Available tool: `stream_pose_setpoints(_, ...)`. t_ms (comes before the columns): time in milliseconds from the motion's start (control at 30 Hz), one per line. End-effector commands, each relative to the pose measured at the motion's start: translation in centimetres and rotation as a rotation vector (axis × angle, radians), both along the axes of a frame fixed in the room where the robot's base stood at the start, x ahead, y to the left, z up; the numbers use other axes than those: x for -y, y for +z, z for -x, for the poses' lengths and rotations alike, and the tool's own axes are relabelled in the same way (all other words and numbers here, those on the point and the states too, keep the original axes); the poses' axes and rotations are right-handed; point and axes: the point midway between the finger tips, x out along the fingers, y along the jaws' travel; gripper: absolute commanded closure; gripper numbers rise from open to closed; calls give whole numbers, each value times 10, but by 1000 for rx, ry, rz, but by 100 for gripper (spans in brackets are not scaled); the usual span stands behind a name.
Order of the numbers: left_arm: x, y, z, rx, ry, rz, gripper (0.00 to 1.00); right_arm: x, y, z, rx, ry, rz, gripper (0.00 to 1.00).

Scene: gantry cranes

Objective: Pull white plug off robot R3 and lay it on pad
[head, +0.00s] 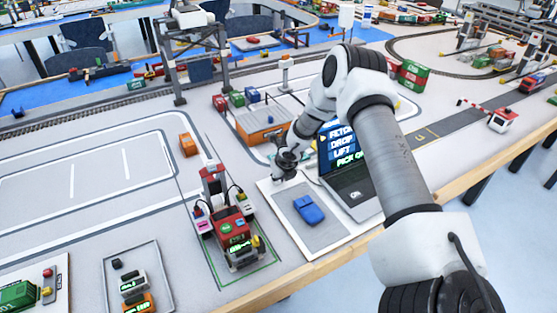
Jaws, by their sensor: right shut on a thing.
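The red and grey robot (230,228), which fits R3, stands left of centre inside a green outline. Black cables and small coloured blocks show on its sides; its label is too small to read. The pad (322,236) is a grey panel with a pale border, right of the robot. A blue block (308,209) lies on it. My right gripper (279,174) is over the pad's far left corner, right of the robot and apart from it. It is shut on a small pale thing, apparently the white plug, mostly hidden by the fingers. My left gripper is out of view.
An open laptop (354,188) stands right of the pad, close to my right arm. An orange container block (262,126) is behind the gripper. Trays with small models (135,285) are at the front left. The pad's near part is bare.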

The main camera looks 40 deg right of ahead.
Motion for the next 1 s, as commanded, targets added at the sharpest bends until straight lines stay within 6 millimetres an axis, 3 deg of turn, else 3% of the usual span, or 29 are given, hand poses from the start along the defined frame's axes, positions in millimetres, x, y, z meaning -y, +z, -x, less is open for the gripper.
stream_pose_setpoints(100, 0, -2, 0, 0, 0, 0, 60, 0, -2, 0, 0, 0, 0, 100)
stream_pose_setpoints(133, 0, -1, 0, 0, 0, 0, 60, 0, -1, 0, 0, 0, 0, 75)
stream_pose_setpoints(200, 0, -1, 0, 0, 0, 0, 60, 0, -1, 0, 0, 0, 0, 53)
stream_pose_setpoints(500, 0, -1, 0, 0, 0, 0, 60, 0, 0, 0, 0, 0, 0, 53)
stream_pose_setpoints(633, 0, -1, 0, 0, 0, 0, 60, -1, 11, 4, 1, 0, -2, 53)
stream_pose_setpoints(1000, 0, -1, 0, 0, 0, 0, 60, -9, 91, 36, 5, -1, -3, 53)
